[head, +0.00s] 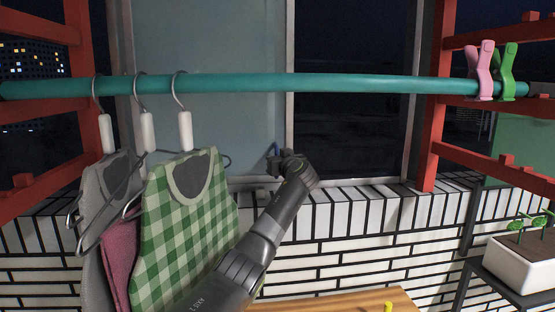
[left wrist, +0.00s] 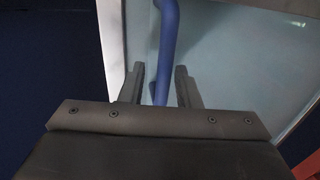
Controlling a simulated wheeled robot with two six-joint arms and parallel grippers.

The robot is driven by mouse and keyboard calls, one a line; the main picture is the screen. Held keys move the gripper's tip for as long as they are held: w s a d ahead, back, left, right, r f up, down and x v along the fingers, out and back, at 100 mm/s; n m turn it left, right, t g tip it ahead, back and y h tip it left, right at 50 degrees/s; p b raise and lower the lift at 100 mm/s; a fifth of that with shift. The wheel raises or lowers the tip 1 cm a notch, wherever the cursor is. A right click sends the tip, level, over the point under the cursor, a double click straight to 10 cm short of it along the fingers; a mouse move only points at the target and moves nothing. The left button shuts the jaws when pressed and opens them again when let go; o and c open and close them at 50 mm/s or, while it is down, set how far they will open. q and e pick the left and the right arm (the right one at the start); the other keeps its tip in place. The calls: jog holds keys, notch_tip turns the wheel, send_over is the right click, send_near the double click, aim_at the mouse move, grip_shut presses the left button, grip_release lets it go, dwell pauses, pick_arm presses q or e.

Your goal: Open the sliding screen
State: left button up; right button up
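The sliding screen (head: 215,120) is a pale grey-blue panel in the window frame, behind the rail in the head view. It covers the left part of the window, and the part to its right is dark. Its blue bar handle (head: 277,152) is near the panel's lower right edge. The handle (left wrist: 167,40) also shows in the left wrist view. My left gripper (left wrist: 160,68) is at the handle, its two fingers apart with the lower end of the bar between them. Gaps show beside the bar; I cannot tell whether either finger touches it. My right gripper is not in view.
A teal rail (head: 330,83) crosses in front, with hangers holding a green checked garment (head: 185,225) and others at left. Pink (head: 484,70) and green (head: 506,72) clips sit on its right end. A white planter (head: 520,265) stands at lower right.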

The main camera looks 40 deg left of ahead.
pick_arm(q)
jog(key=b+v, duration=0.4)
jog(key=v, duration=1.3)
jog(key=shift+d+b, duration=0.2)
jog(key=shift+b, duration=0.2)
jog(key=shift+s, duration=0.1)
